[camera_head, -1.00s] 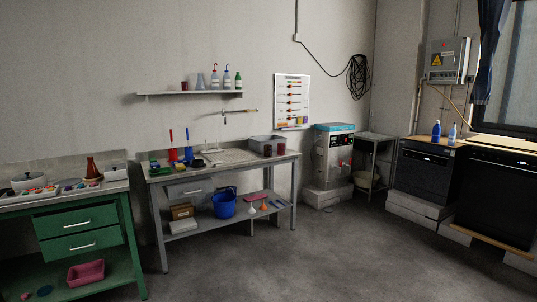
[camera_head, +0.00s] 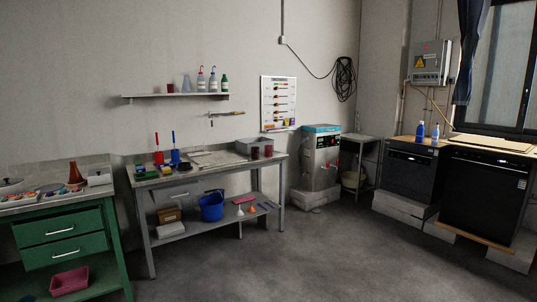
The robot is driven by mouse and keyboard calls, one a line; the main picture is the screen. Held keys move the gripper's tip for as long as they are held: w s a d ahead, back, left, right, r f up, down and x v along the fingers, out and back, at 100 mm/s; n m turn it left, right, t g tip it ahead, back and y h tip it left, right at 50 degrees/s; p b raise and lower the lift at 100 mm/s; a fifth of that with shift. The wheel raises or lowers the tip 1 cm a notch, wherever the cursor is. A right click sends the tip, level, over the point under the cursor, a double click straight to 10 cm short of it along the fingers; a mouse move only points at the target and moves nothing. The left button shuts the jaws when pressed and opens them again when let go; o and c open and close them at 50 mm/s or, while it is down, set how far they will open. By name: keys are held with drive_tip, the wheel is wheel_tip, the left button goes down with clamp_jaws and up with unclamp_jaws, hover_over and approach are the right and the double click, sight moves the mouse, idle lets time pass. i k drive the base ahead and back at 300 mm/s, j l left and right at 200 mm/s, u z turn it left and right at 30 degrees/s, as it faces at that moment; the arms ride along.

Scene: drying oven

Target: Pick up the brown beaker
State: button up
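Two dark reddish-brown beakers stand side by side at the right end of the grey workbench top, the left one (camera_head: 255,153) and the right one (camera_head: 268,151). They are small and far off, and I cannot tell which is the brown beaker. A small dark red-brown cup (camera_head: 171,88) also stands at the left of the wall shelf. My gripper is not in view, and nothing is seen touching the beakers.
The grey workbench (camera_head: 281,164) also carries a grey bin (camera_head: 247,145) and red and blue bottles. A green bench (camera_head: 108,222) stands at left, a drying oven (camera_head: 320,160) right of the workbench, black appliances further right. The floor (camera_head: 300,255) in front is clear.

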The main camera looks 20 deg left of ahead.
sight(254, 150)
drive_tip(key=i+j+u, duration=0.85)
drive_tip(key=i, duration=0.15)
drive_tip(key=i+j+u, duration=0.25)
drive_tip(key=i, duration=0.55)
drive_tip(key=i+u, duration=0.3)
drive_tip(key=i, duration=0.45)
drive_tip(key=i+z, duration=0.1)
drive_tip(key=i, duration=0.95)
drive_tip(key=i+j, duration=0.15)
drive_tip(key=i, duration=0.9)
drive_tip(key=i+z, duration=0.2)
drive_tip(key=i, duration=0.25)
drive_tip(key=i+j+z, duration=0.2)
drive_tip(key=i, duration=0.2)
